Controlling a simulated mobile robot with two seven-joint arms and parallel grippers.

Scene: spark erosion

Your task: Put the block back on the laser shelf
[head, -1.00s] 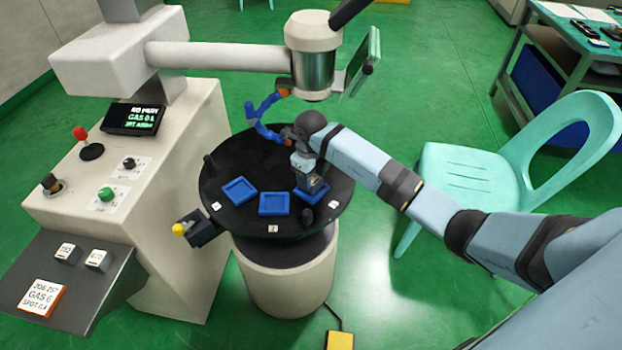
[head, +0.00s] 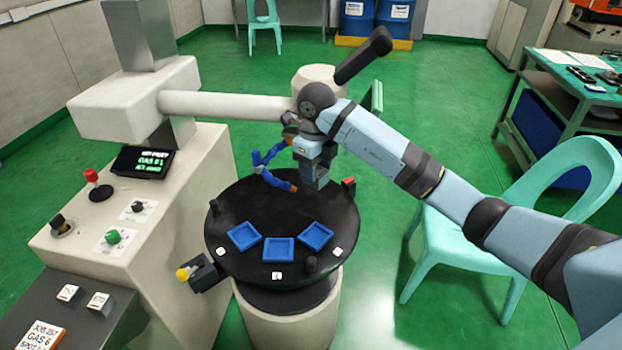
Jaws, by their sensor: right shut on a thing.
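My right gripper (head: 318,183) points down above the back right part of the round black table (head: 290,213). It is shut on a small dark grey block, which is mostly hidden between the fingers and hard to make out. Three shallow blue trays lie in an arc on the table: left (head: 243,236), middle (head: 279,249) and right (head: 316,236). All three look empty. The gripper is behind and above the right tray, apart from it. I cannot make out a laser shelf. My left gripper is not in view.
A jointed blue nozzle (head: 268,168) hangs close to the left of my right gripper. The machine's beige arm (head: 220,104) and head (head: 318,76) stand behind. A console (head: 140,215) is at left, a mint chair (head: 470,240) at right, a green bench (head: 565,100) beyond.

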